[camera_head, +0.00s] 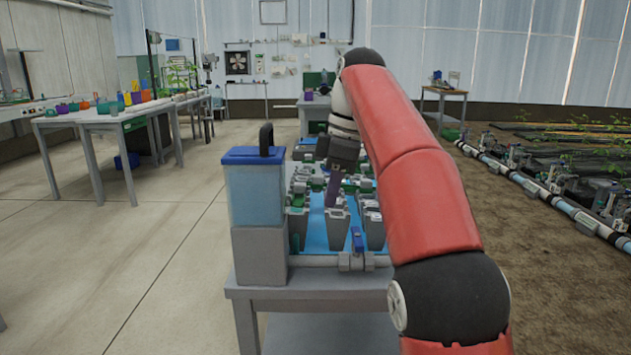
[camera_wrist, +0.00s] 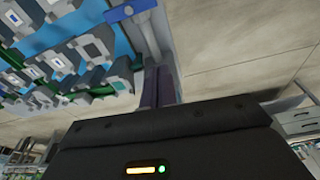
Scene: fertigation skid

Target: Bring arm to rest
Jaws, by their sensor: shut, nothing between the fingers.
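My red arm reaches forward from the lower right in the head view, over the skid table. My gripper (camera_head: 333,188) points down above the skid's blue tray, with its purple-grey fingers together and empty. In the wrist view the fingers of my gripper (camera_wrist: 160,86) show as a dark purple pair close together, beyond the black housing. The skid (camera_head: 318,232) has grey cups, valves and green fittings on a blue base; it also shows in the wrist view (camera_wrist: 88,50). I cannot tell the exact gap between the fingertips and the fittings.
A clear tank with a blue lid (camera_head: 254,185) and black handle stands at the skid's left front. A grey pipe with a blue-handled valve (camera_head: 357,245) runs along the front edge. Work tables (camera_head: 115,120) stand at left; the floor between is clear. Pipes (camera_head: 560,200) lie at right.

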